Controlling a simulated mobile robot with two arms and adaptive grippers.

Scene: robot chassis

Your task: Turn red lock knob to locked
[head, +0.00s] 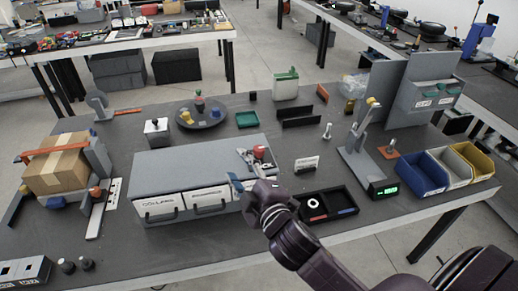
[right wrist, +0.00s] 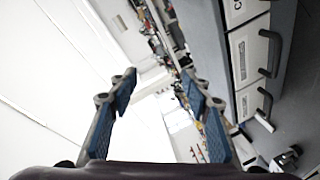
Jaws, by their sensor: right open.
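The red knob (head: 259,152) is on top of the grey drawer cabinet (head: 180,163), near its right end, in the head view. My right gripper (head: 242,170) is open at the cabinet's right front, just to the left and near side of the knob. Its arm comes in from the lower right. I cannot tell whether a finger touches the knob or the cabinet. In the right wrist view the blue-padded fingers (right wrist: 160,85) stand apart with nothing seen between them, and I cannot make out the knob. My left gripper is out of view.
A black tray (head: 343,213) with a white ring lies right of the cabinet. Blue, grey and yellow bins (head: 422,174) are at the right. A cardboard box (head: 58,170) in a fixture is at the left. The drawer handles (right wrist: 268,55) jut out.

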